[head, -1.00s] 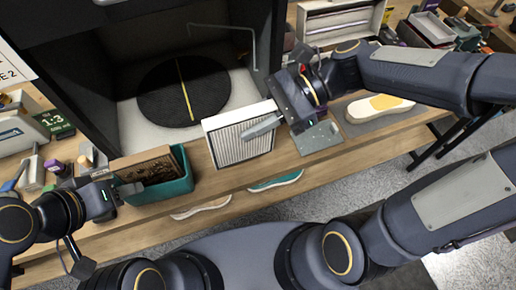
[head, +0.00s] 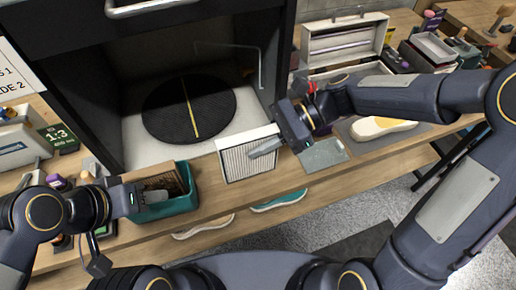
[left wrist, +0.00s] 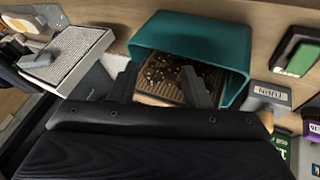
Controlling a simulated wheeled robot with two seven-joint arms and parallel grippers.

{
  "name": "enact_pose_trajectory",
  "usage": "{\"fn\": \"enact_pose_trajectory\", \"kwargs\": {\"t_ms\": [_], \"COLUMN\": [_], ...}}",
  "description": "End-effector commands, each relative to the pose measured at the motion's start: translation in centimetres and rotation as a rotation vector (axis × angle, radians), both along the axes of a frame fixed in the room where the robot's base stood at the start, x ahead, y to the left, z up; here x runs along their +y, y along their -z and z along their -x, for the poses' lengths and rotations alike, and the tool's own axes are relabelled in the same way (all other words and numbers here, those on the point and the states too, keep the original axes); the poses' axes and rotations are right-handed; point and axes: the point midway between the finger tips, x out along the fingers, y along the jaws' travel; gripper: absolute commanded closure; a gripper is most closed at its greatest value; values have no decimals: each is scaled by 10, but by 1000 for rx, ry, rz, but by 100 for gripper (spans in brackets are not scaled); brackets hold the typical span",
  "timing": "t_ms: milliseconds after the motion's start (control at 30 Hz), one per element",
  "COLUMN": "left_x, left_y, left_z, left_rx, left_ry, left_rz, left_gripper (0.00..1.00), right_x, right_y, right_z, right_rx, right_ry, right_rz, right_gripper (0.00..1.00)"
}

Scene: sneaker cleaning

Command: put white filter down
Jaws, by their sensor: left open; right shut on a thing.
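The white filter (head: 236,162), a pleated panel in a white frame, stands upright at the front of the wooden bench in the head view. My right gripper (head: 268,146) is shut on its upper right part. I cannot tell whether its lower edge touches the bench. The filter also shows at the upper left of the left wrist view (left wrist: 72,56). My left gripper (head: 150,196) is open, with its fingers at the teal bin (head: 178,206). In the left wrist view the fingers (left wrist: 160,84) are at the bin's mouth, around or before a brown, dirty filter (left wrist: 172,78) inside.
A dark open chamber with a round black turntable (head: 188,108) stands behind the filter. A shoe (head: 382,127) lies on a grey mat to the right, beside a flat grey-green plate (head: 322,154). Small boxes and bottles crowd the bench left of the bin.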

Motion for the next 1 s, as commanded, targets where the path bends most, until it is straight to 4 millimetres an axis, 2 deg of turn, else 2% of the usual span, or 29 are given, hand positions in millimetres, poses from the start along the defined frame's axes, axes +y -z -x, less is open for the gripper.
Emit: {"fn": "enact_pose_trajectory", "kwargs": {"t_ms": [267, 467, 867, 900, 1000], "left_x": [0, 0, 0, 0, 0], "left_y": [0, 3, 5, 4, 4], "left_z": [0, 0, 0, 0, 0], "left_rx": [0, 0, 0, 0, 0], "left_ry": [0, 0, 0, 0, 0], "left_rz": [0, 0, 0, 0, 0], "left_gripper": [57, 57, 57, 57, 57], "right_x": [0, 0, 0, 0, 0], "right_y": [18, 45, 51, 50, 50], "right_z": [-15, -14, -14, -14, -14], "right_rx": [1, 3, -1, -2, -1], "right_ry": [1, 0, 0, 0, 1], "right_rz": [-1, -1, -1, -1, 0], "right_gripper": [100, 100, 100, 73, 60]}}
